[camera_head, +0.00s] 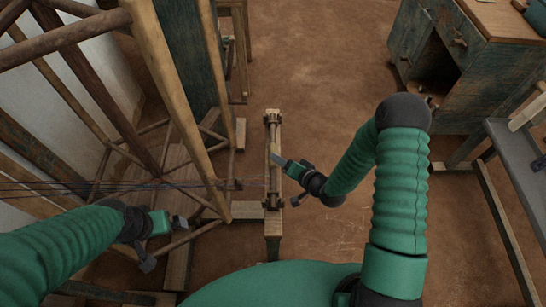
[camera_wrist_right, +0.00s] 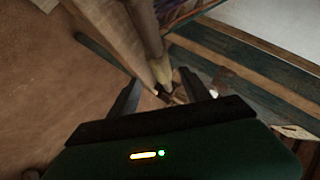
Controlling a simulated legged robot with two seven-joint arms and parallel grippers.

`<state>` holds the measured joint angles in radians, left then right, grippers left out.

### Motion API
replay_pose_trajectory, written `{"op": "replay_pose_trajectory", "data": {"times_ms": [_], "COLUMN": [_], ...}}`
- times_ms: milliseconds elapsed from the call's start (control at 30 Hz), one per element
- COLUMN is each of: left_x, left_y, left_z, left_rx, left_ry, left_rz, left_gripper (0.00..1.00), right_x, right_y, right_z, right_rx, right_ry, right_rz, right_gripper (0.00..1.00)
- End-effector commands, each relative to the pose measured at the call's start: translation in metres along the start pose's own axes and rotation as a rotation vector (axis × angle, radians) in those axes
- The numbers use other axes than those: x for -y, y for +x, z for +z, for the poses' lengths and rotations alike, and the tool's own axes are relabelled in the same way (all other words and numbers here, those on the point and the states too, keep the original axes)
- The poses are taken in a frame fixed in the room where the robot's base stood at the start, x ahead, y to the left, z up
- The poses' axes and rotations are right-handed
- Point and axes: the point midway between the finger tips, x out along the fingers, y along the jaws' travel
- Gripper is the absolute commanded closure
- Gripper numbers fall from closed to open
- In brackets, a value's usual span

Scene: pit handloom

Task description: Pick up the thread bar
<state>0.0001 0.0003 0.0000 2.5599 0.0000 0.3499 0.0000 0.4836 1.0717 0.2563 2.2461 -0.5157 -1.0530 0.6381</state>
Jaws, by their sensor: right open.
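The thread bar appears to be the slim wooden bar (camera_head: 273,132) in the upright frame at the middle of the head view, with dark fittings at both ends. My right gripper (camera_head: 281,163) is beside its middle, coming from the right, and partly covers it. In the right wrist view my right gripper (camera_wrist_right: 162,95) has its two dark fingers apart. A brown wooden rod (camera_wrist_right: 148,32) ends between and beyond them, and I cannot tell whether they touch it. My left gripper (camera_head: 160,240) is at lower left, near the loom's slanted posts, with no bar in it; its jaw opening is unclear.
The wooden loom frame (camera_head: 160,85) with slanted posts fills the left. Dark threads (camera_head: 100,186) run from it toward the bar. A worn blue-green cabinet (camera_head: 490,70) stands at upper right and a grey bench (camera_head: 515,165) at the right edge. The brown floor between is largely clear.

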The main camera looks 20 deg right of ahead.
Motion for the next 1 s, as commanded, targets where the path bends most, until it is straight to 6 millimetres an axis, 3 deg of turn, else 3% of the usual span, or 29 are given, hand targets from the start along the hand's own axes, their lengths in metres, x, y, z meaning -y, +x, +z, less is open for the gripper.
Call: {"op": "replay_pose_trajectory", "data": {"times_ms": [267, 533, 933, 1000], "left_x": [0.000, 0.000, 0.000, 0.000], "left_y": [0.014, 0.013, 0.014, 0.014], "left_z": [0.003, 0.003, 0.003, 0.003], "left_rx": [0.000, 0.000, 0.000, 0.000], "left_ry": [0.000, 0.000, 0.000, 0.000], "left_rz": [0.000, 0.000, 0.000, 0.000], "left_gripper": [0.00, 0.00, 0.00, 0.00], "right_x": [0.000, 0.001, 0.000, -0.001], "right_y": [0.047, 0.051, 0.051, 0.051], "right_z": [0.002, 0.001, 0.001, 0.001], "right_rx": [0.000, 0.000, 0.001, 0.001], "right_ry": [-0.003, -0.002, -0.002, -0.001], "right_rz": [-0.002, -0.001, 0.001, 0.001], "right_gripper": [0.44, 0.45, 0.97, 1.00]}}
